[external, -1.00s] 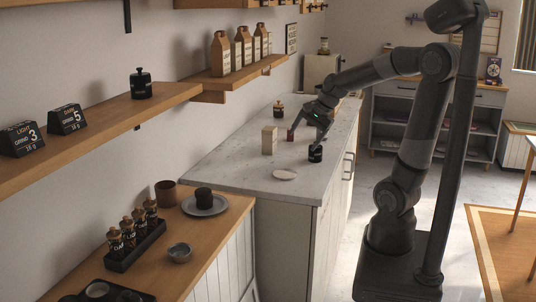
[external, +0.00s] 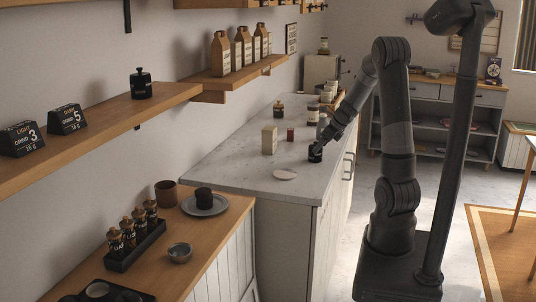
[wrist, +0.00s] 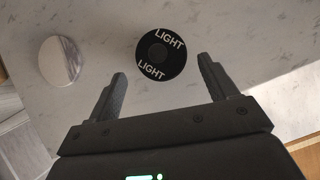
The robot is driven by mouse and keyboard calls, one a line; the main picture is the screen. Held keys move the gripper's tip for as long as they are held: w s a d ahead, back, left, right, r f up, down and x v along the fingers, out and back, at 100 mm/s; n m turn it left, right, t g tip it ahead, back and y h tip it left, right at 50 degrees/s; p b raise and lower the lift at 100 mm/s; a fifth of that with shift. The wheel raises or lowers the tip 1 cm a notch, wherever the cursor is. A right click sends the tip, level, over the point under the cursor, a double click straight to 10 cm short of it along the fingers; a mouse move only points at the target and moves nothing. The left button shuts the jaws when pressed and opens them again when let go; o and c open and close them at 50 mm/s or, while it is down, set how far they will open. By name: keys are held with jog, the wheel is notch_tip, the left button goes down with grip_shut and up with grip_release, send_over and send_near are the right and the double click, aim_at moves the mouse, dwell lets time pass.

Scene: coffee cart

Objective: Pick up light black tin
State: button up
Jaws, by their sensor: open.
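The light black tin (wrist: 161,56) shows in the wrist view as a round black lid with "LIGHT" printed twice in white. It lies just beyond and between the fingertips of my gripper (wrist: 162,70). The fingers are spread open with nothing in them. In the external view the tin (external: 315,155) stands on the white marble counter (external: 235,172), near its right edge. My gripper (external: 323,141) is close above and beside it there. I cannot tell whether the fingers touch it.
A white disc (external: 284,174) lies to the left of the tin on the counter. A cream box (external: 269,140), a small red item (external: 290,134) and several jars stand further back. The counter's right edge is close to the tin. Its left front area is bare.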

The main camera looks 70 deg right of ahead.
jog(key=shift+d+x, duration=0.2)
jog(key=shift+x, duration=2.6)
jog(key=shift+s, duration=0.1)
jog(key=c, duration=1.1)
jog(key=shift+c, duration=0.2)
jog(key=shift+r, duration=0.1)
